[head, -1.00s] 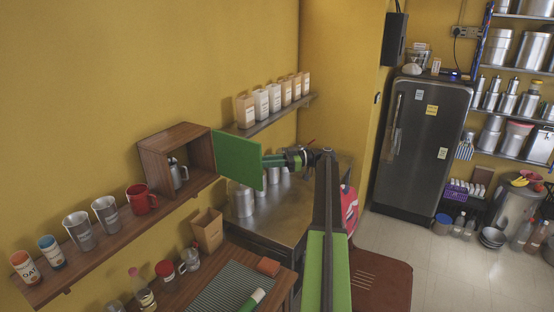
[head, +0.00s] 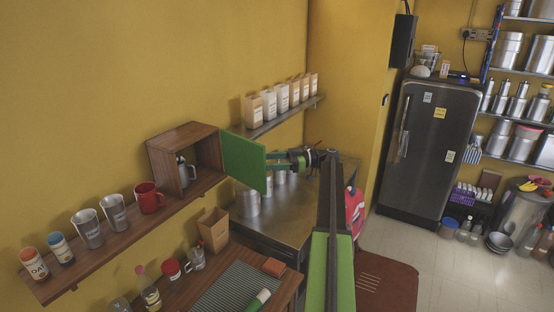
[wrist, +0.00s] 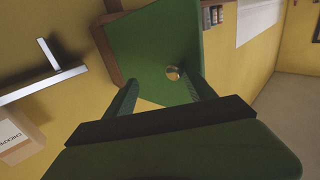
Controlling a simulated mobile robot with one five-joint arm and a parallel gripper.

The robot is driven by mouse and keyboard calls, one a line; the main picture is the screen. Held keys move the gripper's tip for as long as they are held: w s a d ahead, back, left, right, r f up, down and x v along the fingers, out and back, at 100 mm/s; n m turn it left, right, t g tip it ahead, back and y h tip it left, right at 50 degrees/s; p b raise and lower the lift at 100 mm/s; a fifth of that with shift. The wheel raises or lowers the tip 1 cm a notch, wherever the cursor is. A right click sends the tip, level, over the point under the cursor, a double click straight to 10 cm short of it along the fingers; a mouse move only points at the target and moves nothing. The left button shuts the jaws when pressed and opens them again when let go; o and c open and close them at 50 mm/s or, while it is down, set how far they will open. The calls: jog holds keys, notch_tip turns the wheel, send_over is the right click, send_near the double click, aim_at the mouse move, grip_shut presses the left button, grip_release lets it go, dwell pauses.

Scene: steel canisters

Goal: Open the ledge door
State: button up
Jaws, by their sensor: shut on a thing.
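The ledge door (head: 244,160) is a flat green panel on the right side of an open-fronted wooden box (head: 183,137) on the wall ledge. It stands swung out from the box, whose inside shows. My gripper (head: 272,161) is at the door's outer side, near its free edge. In the wrist view the green door (wrist: 150,45) fills the top middle, with a small round knob (wrist: 173,73) on it. The fingers of my gripper (wrist: 163,92) lie either side of the knob. It is shut on the knob, though the contact is hard to see.
A steel mug (head: 186,172) stands inside the box. A red mug (head: 148,197) and metal cups (head: 88,228) stand on the ledge (head: 130,236) to its left. Several cartons (head: 283,97) line the shelf behind the door. A steel counter with canisters (head: 247,204) lies below.

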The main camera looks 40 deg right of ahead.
jog(key=v, duration=1.2)
